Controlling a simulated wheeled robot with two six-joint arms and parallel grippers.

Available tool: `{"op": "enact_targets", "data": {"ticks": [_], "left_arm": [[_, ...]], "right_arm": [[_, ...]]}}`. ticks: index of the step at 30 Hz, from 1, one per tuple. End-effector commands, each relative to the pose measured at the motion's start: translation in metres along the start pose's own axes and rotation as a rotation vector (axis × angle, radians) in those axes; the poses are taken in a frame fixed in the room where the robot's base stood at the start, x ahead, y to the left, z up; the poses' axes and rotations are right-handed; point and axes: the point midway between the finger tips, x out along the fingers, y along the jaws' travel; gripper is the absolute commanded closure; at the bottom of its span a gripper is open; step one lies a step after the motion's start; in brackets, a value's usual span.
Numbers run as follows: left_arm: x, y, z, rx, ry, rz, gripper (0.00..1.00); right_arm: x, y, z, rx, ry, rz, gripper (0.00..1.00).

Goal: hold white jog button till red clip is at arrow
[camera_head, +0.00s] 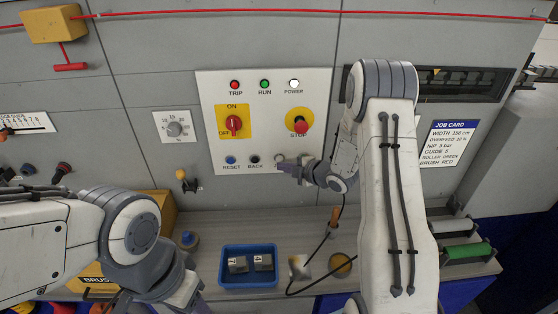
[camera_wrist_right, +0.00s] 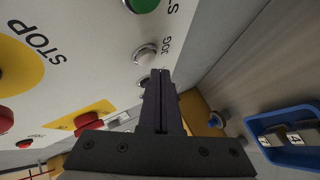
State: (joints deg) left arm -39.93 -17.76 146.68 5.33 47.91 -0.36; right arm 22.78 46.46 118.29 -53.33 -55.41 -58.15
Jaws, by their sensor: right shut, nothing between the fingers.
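The white jog button (camera_wrist_right: 145,53) sits beside its JOG label on the panel in the wrist view. My right gripper (camera_wrist_right: 161,74) is shut and empty, its fingertips close beside the button; I cannot tell whether they touch. In the head view the right gripper (camera_head: 283,162) is at the panel's lower edge. A yellow arrow (camera_head: 436,72) marks the top of the dark window (camera_head: 470,84), partly covered by my right arm. No red clip can be made out there. My left gripper (camera_head: 185,292) is low in the head view, its fingertips unclear.
The panel (camera_head: 210,95) also carries a red stop button (camera_head: 301,127), a red rotary switch (camera_head: 233,125), a blue reset button (camera_head: 230,160) and a green button (camera_wrist_right: 143,4). On the ledge below are a blue tray (camera_head: 248,284) with two blocks and a cable.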

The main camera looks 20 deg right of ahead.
Motion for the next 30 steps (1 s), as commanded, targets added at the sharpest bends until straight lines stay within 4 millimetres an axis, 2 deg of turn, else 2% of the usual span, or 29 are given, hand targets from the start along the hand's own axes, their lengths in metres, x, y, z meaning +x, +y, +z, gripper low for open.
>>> {"op": "enact_targets", "data": {"ticks": [30], "left_arm": [[0.0049,-0.0004,0.0003,0.0,0.0,0.0,0.5]], "right_arm": [[0.0057,0.0038,0.0039,-0.002,0.001,0.001,1.0]]}}
